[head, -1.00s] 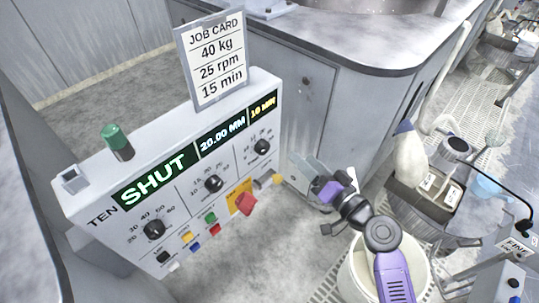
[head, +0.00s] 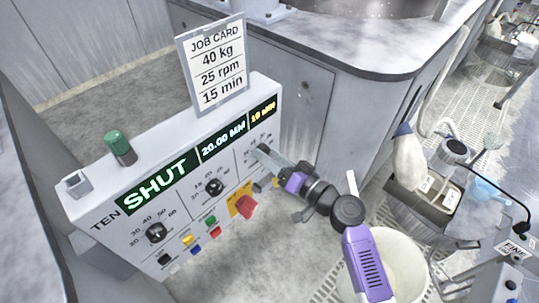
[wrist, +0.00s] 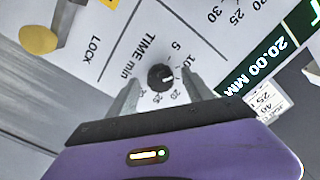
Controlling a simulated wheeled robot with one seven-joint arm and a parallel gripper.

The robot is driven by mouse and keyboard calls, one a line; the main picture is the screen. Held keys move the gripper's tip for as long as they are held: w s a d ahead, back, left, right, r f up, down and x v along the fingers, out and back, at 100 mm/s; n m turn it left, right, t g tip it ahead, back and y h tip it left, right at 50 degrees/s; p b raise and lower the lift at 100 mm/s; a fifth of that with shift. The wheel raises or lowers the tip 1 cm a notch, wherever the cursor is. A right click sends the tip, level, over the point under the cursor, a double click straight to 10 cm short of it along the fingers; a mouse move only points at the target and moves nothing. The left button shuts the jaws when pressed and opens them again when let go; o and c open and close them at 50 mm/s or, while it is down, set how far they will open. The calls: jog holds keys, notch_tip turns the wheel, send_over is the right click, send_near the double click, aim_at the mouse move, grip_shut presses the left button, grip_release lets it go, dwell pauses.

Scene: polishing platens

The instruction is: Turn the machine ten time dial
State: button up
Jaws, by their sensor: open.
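The ten machine's panel (head: 190,215) reads TEN, with SHUT, 20.00 MM and 10 MIN on its displays. The time dial (wrist: 161,77) is a black round knob under TIME min in the wrist view, with a scale of numbers around it. My gripper (wrist: 163,76) is open, with one finger on each side of the dial. Whether the fingers touch it is unclear. In the head view my gripper (head: 267,156) is at the panel's right end and hides the dial.
A job card (head: 216,65) reading 40 kg, 25 rpm, 15 min stands on the panel. Two other black dials (head: 155,233) (head: 213,187), coloured buttons and a red knob (head: 244,207) lie to the left. A white bucket (head: 398,262) stands below my arm.

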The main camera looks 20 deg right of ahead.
jog(key=shift+c, duration=0.5)
grip_shut()
jog(key=shift+m, duration=3.9)
jog(key=shift+o, duration=0.5)
grip_release()
